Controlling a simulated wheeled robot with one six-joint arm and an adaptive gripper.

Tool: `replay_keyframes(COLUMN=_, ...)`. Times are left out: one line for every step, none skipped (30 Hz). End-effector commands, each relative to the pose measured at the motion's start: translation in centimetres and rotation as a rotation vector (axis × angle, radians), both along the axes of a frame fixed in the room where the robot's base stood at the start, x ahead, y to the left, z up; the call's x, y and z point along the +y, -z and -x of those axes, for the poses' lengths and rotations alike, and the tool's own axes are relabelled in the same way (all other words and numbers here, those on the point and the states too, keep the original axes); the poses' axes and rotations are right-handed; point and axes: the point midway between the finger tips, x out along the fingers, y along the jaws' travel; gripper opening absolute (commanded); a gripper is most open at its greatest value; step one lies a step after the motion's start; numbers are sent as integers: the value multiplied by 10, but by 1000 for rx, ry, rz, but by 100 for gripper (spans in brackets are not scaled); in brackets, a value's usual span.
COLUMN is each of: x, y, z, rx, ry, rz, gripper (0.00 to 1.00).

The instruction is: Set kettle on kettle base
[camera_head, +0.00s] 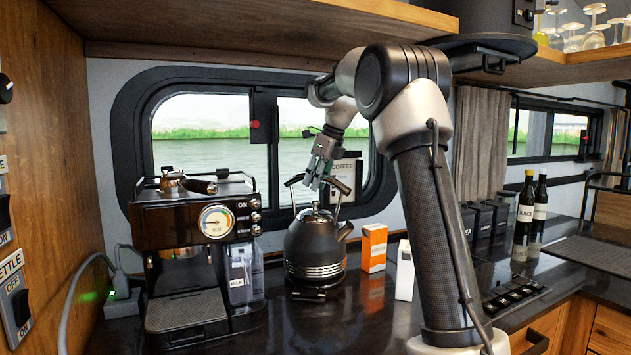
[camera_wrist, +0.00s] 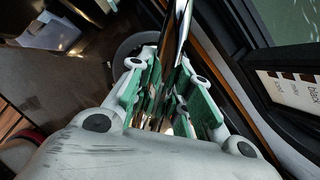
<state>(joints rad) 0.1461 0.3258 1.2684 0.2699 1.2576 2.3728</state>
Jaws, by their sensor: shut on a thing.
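The dark grey kettle (camera_head: 316,242) with bright metal rings near its bottom is upright between the coffee machine and the orange box. Its spout points right. My gripper (camera_head: 318,182) is above the kettle, shut on its raised handle. The wrist view shows the green-padded fingers (camera_wrist: 168,100) around a shiny handle bar (camera_wrist: 178,40). A low dark piece, seemingly the kettle base (camera_head: 307,294), shows directly below the kettle's front. Most of it is hidden by the kettle, and I cannot tell whether the two touch.
A coffee machine (camera_head: 195,225) with a gauge stands close on the left. An orange box (camera_head: 374,248) and a white carton (camera_head: 405,272) stand on the right, near my arm. A window (camera_head: 200,135) is behind. Dark counter (camera_head: 350,325) is clear in front.

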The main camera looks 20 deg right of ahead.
Motion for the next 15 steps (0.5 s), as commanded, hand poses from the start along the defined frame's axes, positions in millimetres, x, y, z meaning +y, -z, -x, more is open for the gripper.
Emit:
replay_keyframes(x=0, y=-3, z=0, rx=-6, ry=1, rz=1, gripper=0)
replay_keyframes(x=0, y=-3, z=0, rx=-6, ry=1, rz=1, gripper=0)
replay_keyframes(x=0, y=-3, z=0, rx=-6, ry=1, rz=1, gripper=0)
replay_keyframes(x=0, y=-3, z=0, rx=-6, ry=1, rz=1, gripper=0)
replay_keyframes(x=0, y=-3, z=0, rx=-6, ry=1, rz=1, gripper=0)
replay_keyframes(x=0, y=-3, z=0, rx=-6, ry=1, rz=1, gripper=0)
replay_keyframes(x=0, y=-2, z=0, rx=-6, ry=1, rz=1, gripper=0)
replay_keyframes(x=0, y=-2, z=0, rx=-6, ry=1, rz=1, gripper=0)
replay_keyframes(x=0, y=-2, z=0, rx=-6, ry=1, rz=1, gripper=0)
replay_keyframes(x=0, y=-2, z=0, rx=-6, ry=1, rz=1, gripper=0)
replay_keyframes(x=0, y=-1, z=0, rx=-6, ry=1, rz=1, gripper=0)
replay_keyframes(x=0, y=-1, z=0, rx=-6, ry=1, rz=1, gripper=0)
replay_keyframes(x=0, y=-1, z=0, rx=-6, ry=1, rz=1, gripper=0)
replay_keyframes(x=0, y=0, z=0, rx=-5, ry=0, rz=0, gripper=0)
replay_keyframes(x=0, y=1, z=0, rx=-5, ry=0, rz=0, gripper=0)
